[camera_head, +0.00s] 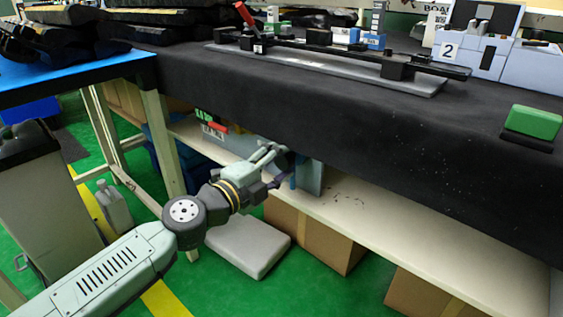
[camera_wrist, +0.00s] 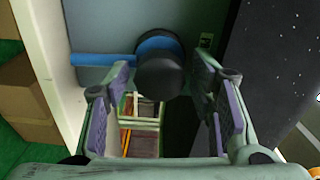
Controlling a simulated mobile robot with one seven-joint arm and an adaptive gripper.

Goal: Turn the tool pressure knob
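The knob (camera_wrist: 160,75) is a round black cap on a blue collar, on a grey panel (camera_wrist: 105,15) in the wrist view. A blue tube (camera_wrist: 100,60) runs left from it. My gripper (camera_wrist: 163,72) is open, with its fingertips on either side of the knob and gaps between them and it. In the head view my gripper (camera_head: 276,164) reaches under the table edge, in front of a grey-blue box (camera_head: 312,178) on the lower shelf. The knob cannot be made out there.
The black-covered table (camera_head: 330,110) overhangs the shelf (camera_head: 400,222) and shows close on the right in the wrist view. Cardboard boxes (camera_head: 320,240) stand below the shelf. A table leg (camera_head: 160,140) is left of my arm.

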